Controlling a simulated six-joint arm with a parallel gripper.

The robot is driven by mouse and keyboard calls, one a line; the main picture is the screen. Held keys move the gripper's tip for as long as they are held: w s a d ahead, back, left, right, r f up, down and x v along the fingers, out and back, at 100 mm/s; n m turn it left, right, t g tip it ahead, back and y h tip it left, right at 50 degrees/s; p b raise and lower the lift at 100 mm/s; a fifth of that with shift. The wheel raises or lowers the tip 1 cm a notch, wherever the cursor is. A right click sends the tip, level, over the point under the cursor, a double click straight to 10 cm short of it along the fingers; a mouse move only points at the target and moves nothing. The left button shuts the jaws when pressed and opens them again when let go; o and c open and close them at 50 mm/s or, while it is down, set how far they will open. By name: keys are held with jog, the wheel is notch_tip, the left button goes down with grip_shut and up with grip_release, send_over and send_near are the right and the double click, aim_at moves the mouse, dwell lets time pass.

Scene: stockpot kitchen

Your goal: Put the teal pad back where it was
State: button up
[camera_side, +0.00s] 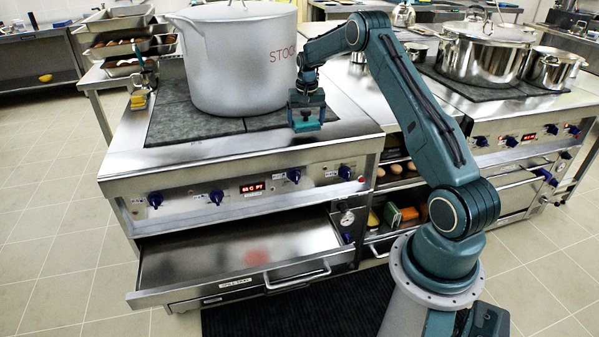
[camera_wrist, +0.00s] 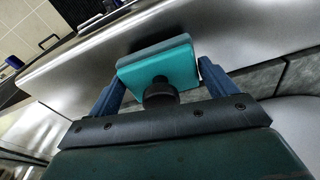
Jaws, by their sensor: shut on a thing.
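The teal pad (camera_wrist: 160,66) is between the two fingers of my gripper (camera_wrist: 160,82) in the wrist view, with a dark round knob on its near face. In the side view my gripper (camera_side: 306,118) is low over the front right part of the stove top, right of the big stockpot. The teal pad (camera_side: 306,127) shows there at the fingertips. My gripper is shut on the pad. I cannot tell whether the pad touches the surface below it.
The large grey stockpot (camera_side: 232,65) stands close to the left on the dark cooking plate (camera_side: 170,124). A wide drawer (camera_side: 200,262) is pulled out below the stove front. Stacked trays (camera_side: 122,45) stand at the back left. Steel pots (camera_side: 484,55) stand on the right stove.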

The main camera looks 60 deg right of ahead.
aim_at(307, 112)
jog(key=shift+f, duration=1.15)
jog(key=shift+f, duration=0.15)
jog(key=o, duration=0.9)
jog(key=r, duration=0.8)
jog(key=a+r, duration=0.1)
jog(key=r, duration=0.3)
jog(key=shift+s+a+r, duration=0.1)
jog(key=shift+s+r, duration=0.05)
jog(key=shift+s, duration=0.25)
